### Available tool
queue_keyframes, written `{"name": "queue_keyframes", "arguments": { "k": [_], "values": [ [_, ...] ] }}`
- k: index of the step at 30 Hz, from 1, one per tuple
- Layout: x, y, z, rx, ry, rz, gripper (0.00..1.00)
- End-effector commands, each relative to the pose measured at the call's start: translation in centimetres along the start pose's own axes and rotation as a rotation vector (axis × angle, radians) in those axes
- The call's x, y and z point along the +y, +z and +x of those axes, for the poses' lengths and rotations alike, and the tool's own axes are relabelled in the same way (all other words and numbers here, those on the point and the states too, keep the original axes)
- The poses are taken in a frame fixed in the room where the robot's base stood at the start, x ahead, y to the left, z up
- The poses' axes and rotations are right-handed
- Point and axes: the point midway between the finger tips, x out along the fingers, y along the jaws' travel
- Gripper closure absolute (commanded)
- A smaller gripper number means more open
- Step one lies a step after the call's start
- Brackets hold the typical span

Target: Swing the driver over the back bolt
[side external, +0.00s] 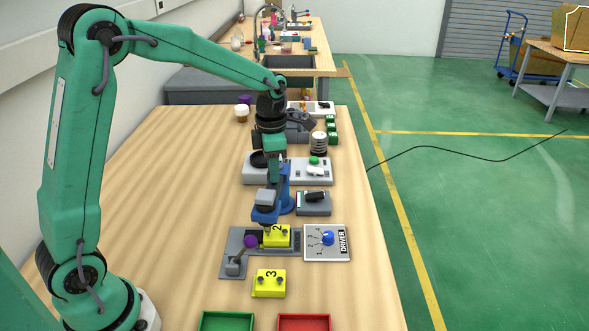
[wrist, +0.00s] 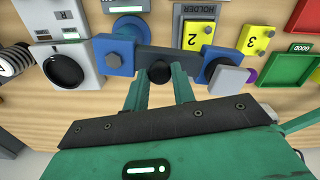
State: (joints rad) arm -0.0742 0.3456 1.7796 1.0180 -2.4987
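The driver is a blue post (side external: 285,190) with a dark swing arm (wrist: 190,58) and a blue head (side external: 264,213) with a grey top. In the wrist view the head (wrist: 217,62) is beside the yellow block marked 2 (wrist: 193,36), close to its edge. The block (side external: 277,237) sits in the grey holder (side external: 233,241). One dark bolt (wrist: 208,30) shows on it; the head may hide another. My gripper (wrist: 160,73) reaches down at the driver's arm, its fingers on both sides of a round dark knob, seemingly touching it.
A loose yellow block marked 3 (side external: 269,283) lies in front of the holder. A DRIVER card (side external: 338,250) is to its right. A purple ball (side external: 251,240) is beside block 2. Green (side external: 226,321) and red (side external: 303,322) trays are at the front. Grey devices (side external: 258,170) stand behind.

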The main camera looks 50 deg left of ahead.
Motion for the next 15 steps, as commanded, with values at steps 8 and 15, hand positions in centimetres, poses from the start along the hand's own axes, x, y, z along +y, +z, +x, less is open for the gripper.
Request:
{"name": "queue_keyframes", "arguments": {
  "k": [8,15],
  "values": [
    [-0.01,0.02,-0.05,-0.001,0.001,0.001,0.53],
    [0.03,0.05,-0.34,-0.002,0.002,0.001,0.53]
  ]
}}
